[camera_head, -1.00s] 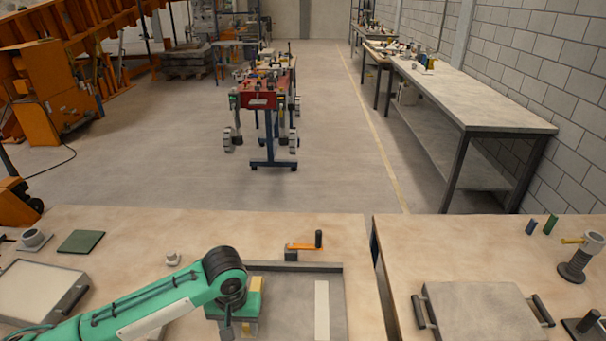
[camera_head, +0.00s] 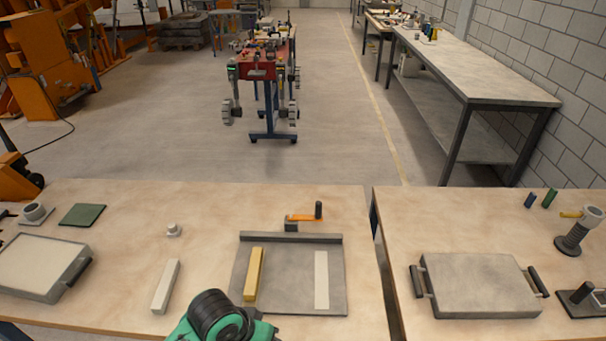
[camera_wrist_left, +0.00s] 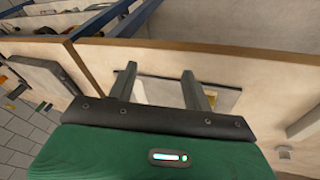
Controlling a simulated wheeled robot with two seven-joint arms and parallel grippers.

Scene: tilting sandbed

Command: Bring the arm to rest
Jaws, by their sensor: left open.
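My left arm shows in the head view as a green and black joint at the bottom edge, in front of the grey tray (camera_head: 290,290). The left gripper (camera_wrist_left: 160,78) shows in the wrist view with its two grey fingers apart and nothing between them. The tray lies beyond the fingers there, partly hidden by them. In the head view a yellow bar (camera_head: 254,274) lies on the tray's left side and a pale strip (camera_head: 321,280) on its right. My right gripper is not in view.
A crank with an orange arm (camera_head: 302,217) stands behind the tray. A pale bar (camera_head: 165,286) and a small knob (camera_head: 174,230) are to its left, beside a sand-filled tray (camera_head: 40,265). A lidded grey box (camera_head: 475,285) with handles sits on the right table.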

